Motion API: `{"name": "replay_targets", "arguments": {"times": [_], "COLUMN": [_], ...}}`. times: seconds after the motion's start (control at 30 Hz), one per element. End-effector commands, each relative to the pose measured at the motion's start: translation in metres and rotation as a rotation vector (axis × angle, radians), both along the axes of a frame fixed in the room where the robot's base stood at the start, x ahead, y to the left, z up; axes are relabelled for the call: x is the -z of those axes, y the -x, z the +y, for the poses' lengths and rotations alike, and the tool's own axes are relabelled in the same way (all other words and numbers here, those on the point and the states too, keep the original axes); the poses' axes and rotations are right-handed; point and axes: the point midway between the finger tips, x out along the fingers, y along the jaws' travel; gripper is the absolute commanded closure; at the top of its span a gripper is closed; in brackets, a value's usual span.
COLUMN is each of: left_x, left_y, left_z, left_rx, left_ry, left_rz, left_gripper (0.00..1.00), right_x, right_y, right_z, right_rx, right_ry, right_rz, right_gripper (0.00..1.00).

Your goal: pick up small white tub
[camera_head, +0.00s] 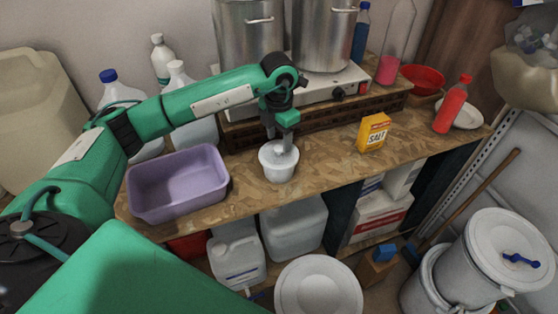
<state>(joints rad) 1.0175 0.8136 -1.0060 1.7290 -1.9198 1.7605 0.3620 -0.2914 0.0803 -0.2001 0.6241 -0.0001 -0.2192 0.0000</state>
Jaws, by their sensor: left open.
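The small white tub (279,169) stands upright on the wooden bench, near its front edge. My left gripper (283,146) points down from above, with its fingers at the tub's rim. The fingers are open, and one finger seems to reach inside the tub's mouth. I cannot tell whether the fingers touch the tub. My right gripper is not in view.
A purple basin (178,183) stands left of the tub on the bench. A yellow salt box (374,132) stands to the right. Behind are a hotplate (337,84) with two steel pots and several bottles. White drums (318,286) stand below the bench.

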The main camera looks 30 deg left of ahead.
Motion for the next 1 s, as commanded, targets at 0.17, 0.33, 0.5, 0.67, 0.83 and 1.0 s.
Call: {"name": "replay_targets", "arguments": {"times": [0.17, 0.33, 0.5, 0.67, 0.83, 1.0], "left_x": [0.019, 0.025, 0.024, 0.024, 0.024, 0.024], "left_y": [0.0, 0.0, 0.0, 0.0, 0.0, 0.0], "left_z": [0.0, 0.0, 0.0, 0.0, 0.0, 0.0], "left_rx": [0.0, 0.001, 0.001, 0.001, 0.001, 0.001], "left_ry": [0.0, 0.001, 0.001, 0.001, 0.001, 0.0], "left_rz": [0.002, 0.0, -0.001, -0.001, -0.001, -0.001], "left_gripper": [0.48, 0.48, 0.6, 0.91, 1.0, 1.0], "right_x": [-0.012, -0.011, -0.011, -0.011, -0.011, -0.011], "right_y": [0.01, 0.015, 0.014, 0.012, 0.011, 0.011], "right_z": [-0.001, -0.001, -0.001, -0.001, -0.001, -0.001], "right_rx": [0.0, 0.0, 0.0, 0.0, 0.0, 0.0], "right_ry": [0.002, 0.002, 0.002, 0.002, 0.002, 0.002], "right_rz": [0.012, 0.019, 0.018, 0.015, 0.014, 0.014], "right_gripper": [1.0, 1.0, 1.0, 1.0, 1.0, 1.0]}}
